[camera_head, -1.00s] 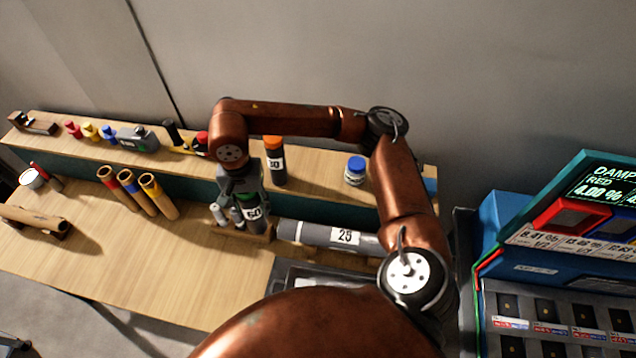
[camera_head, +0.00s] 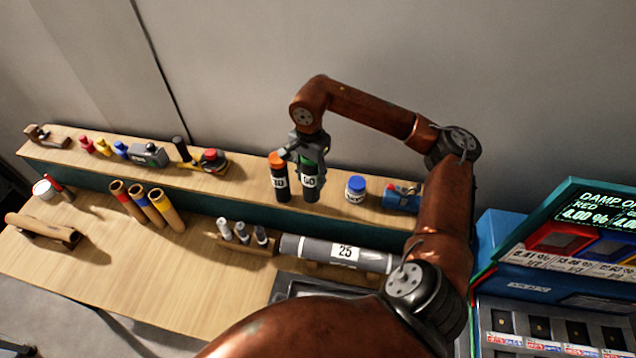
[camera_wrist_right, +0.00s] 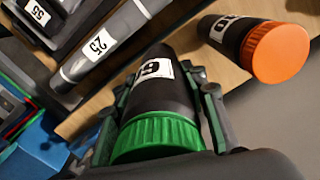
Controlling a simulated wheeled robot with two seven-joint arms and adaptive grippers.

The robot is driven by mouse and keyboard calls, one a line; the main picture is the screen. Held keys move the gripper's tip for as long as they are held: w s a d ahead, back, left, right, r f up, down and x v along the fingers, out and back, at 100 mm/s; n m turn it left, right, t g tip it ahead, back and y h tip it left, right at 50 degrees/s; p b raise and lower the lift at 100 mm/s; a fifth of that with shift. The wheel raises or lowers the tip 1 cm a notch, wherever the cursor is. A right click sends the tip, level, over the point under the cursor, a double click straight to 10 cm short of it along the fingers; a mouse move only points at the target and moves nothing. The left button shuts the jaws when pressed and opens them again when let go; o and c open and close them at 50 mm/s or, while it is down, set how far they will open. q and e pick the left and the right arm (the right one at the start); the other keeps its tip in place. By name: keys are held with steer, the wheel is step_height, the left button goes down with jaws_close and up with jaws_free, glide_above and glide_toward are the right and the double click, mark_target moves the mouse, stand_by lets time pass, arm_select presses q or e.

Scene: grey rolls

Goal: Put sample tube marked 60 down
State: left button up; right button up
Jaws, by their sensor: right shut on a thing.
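The sample tube marked 60 (camera_head: 310,184) is black with a white label and a green cap. It stands upright at the raised back shelf, just right of the orange-capped tube (camera_head: 279,182). My right gripper (camera_head: 309,160) is shut on it near the cap. In the right wrist view the tube (camera_wrist_right: 160,95) sits between the fingers, with its green cap (camera_wrist_right: 158,135) nearest the camera. I cannot tell whether its base touches the shelf. The orange-capped tube (camera_wrist_right: 275,50) stands apart from it there. My left gripper is not in view.
A blue-capped jar (camera_head: 355,190) and a blue device (camera_head: 400,197) stand to the right on the shelf (camera_head: 333,195). Below lie a grey roll marked 25 (camera_head: 335,252) and a wooden block with small tubes (camera_head: 245,243). The bench's left part has free room.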

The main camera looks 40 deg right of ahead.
steer(key=d+f+p, duration=0.2)
steer(key=d+f, duration=0.1)
steer(key=f, duration=0.4)
steer(key=shift+w+f, duration=0.15)
steer(key=shift+w, duration=0.2)
steer(key=o, duration=1.2)
steer(key=shift+d, duration=0.1)
step_height(320, 180, up, 12)
steer(key=b, duration=0.2)
steer(key=shift+b, duration=0.3)
